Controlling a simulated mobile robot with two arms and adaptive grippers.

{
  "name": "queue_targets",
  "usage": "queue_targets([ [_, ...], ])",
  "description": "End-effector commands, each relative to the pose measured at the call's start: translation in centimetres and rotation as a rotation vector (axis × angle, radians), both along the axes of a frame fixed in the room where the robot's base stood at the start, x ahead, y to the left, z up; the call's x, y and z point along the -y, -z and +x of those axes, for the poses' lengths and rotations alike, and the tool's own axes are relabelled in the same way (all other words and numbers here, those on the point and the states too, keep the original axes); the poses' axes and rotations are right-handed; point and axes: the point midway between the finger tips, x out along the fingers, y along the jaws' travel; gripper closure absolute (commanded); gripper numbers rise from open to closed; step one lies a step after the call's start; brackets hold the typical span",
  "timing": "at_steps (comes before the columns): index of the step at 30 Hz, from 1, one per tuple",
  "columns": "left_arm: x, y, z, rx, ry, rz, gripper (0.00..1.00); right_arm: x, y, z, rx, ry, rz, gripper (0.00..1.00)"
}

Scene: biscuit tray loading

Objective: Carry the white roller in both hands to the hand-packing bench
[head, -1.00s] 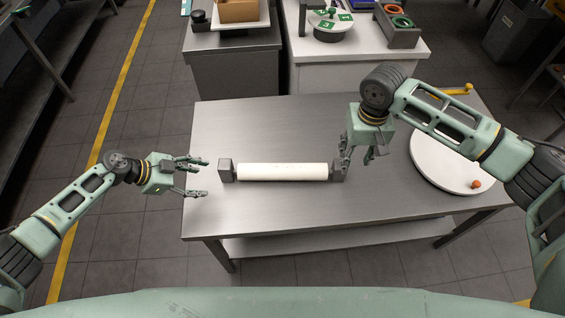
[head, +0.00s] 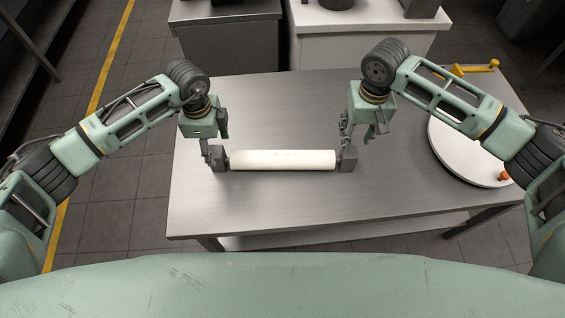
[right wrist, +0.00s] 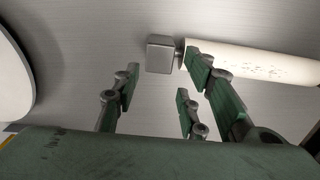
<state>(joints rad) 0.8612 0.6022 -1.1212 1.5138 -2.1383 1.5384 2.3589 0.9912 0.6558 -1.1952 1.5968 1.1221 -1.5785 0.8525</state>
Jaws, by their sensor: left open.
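The white roller (head: 282,160) lies crosswise on the steel table, between a grey end block (head: 218,165) on the left and another (head: 348,162) on the right. My left gripper (head: 213,144) points down at the left block, open, with its fingers partly overlapping the block in view. My right gripper (head: 358,134) is open and empty beside the right end. In the right wrist view its fingers (right wrist: 165,95) are spread, with the roller (right wrist: 255,64) and its end block (right wrist: 160,54) beyond them. I cannot tell which surface is the hand-packing bench.
A round white disc (head: 455,150) with an orange knob (head: 503,176) sits at the table's (head: 290,105) right side, with a yellow handle (head: 475,68) behind. A dark cabinet (head: 228,45) and a white one (head: 360,48) stand behind the table. The table's front is clear.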

Motion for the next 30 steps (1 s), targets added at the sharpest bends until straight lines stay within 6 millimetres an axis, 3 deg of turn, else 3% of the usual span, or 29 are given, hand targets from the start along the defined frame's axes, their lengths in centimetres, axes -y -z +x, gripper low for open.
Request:
queue_targets([
  [14, 0.0, 0.8, 0.0, -0.002, 0.0, -0.001, 0.41, 0.0, 0.8, 0.0, -0.001, 0.0, 0.0, 0.61],
  [30, 0.0, 7.7, 0.0, -0.001, -0.001, -0.001, 0.41, 0.0, 7.6, 0.0, -0.001, 0.001, 0.0, 0.61],
])
